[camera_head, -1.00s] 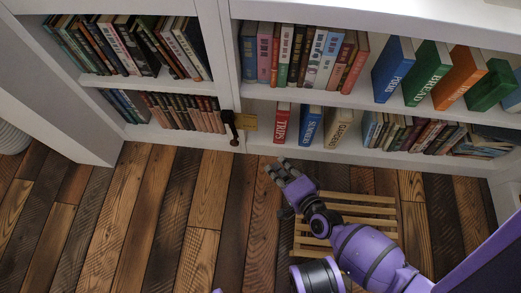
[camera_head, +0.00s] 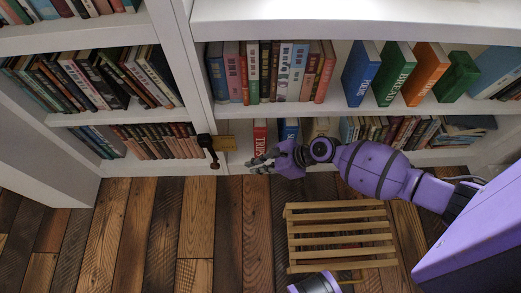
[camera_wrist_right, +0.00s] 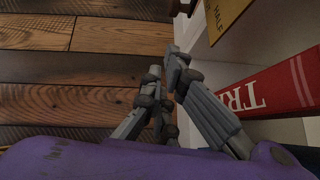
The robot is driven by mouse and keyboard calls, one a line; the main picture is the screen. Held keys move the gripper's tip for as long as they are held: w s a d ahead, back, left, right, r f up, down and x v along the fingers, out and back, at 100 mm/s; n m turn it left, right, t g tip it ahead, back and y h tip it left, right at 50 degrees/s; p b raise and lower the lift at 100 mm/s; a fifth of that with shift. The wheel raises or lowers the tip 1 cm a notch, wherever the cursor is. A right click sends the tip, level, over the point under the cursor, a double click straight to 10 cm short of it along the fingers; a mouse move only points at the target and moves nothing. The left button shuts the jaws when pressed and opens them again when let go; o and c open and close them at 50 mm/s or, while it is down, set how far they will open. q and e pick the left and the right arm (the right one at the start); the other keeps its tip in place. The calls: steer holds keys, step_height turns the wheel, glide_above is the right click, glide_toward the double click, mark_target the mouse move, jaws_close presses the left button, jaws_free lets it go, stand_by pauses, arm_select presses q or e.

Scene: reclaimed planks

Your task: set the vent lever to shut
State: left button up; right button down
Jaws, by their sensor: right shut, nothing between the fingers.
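The dark vent lever (camera_head: 209,149) is on the upright divider of the white bookcase, its knob end hanging down. A brass-coloured plate (camera_head: 226,142) sits just right of it. In the right wrist view the plate (camera_wrist_right: 226,16) shows the word HALF at the top edge; only a small part of what may be the lever shows beside it. My right gripper (camera_head: 254,163) is shut and empty, right of the lever and apart from it, in front of the lower shelf. Its grey fingers (camera_wrist_right: 166,66) are close together in the wrist view. My left gripper is not in view.
A red book (camera_head: 260,133) stands close to my right gripper; it also shows in the wrist view (camera_wrist_right: 270,90). Other books fill the shelves. A slatted wooden stand (camera_head: 340,237) is on the plank floor (camera_head: 150,225). The floor below the lever is clear.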

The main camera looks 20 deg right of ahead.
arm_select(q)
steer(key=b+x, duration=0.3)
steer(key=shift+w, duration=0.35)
arm_select(e)
steer(key=w+a+f, duration=0.3)
steer(key=w+a, duration=0.1)
steer(key=a, duration=0.2)
steer(key=shift+a+f, duration=0.2)
steer(key=shift+a, duration=0.2)
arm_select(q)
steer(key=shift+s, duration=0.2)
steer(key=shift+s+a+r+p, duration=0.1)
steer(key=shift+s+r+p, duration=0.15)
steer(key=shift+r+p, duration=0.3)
arm_select(e)
steer(key=v, duration=1)
steer(key=shift+r, duration=0.35)
